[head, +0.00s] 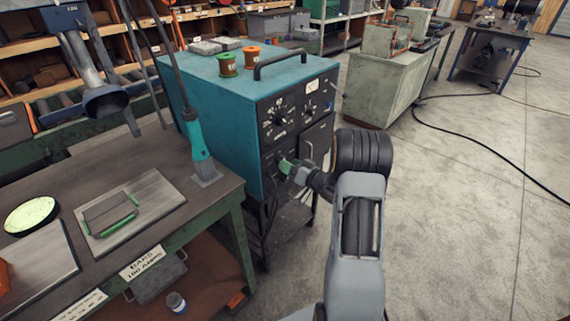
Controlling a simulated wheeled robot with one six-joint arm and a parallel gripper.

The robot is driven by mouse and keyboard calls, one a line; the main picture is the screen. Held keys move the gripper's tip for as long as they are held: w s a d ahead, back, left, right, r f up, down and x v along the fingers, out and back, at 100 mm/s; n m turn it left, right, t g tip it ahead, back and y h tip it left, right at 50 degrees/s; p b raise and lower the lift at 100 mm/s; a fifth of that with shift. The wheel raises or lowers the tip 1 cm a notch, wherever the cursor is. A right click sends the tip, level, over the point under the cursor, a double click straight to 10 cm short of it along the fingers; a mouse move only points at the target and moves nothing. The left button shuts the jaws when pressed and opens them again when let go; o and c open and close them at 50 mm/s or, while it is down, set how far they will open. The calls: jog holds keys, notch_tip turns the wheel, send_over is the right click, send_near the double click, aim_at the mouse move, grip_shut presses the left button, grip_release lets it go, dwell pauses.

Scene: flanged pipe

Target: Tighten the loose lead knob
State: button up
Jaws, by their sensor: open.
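A teal power unit (215,85) with a black front panel (275,135) stands beyond the bench. A small green piece (284,162), which looks like the lead knob, shows low on the panel. My gripper (293,169) is at the panel, its tip right at this green piece and partly covering it. The jaws are open. I cannot tell whether they touch the piece or stand around it. The lower panel behind my wrist is hidden.
A bench (165,160) stands at left, with a metal plate (130,210) bearing a green-edged block, and a teal-handled tool (198,140). Two spools (238,61) sit on the unit. A grey cabinet (375,90) stands behind. The concrete floor at right is clear except for a black cable.

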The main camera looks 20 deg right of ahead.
jog(key=v, duration=1.1)
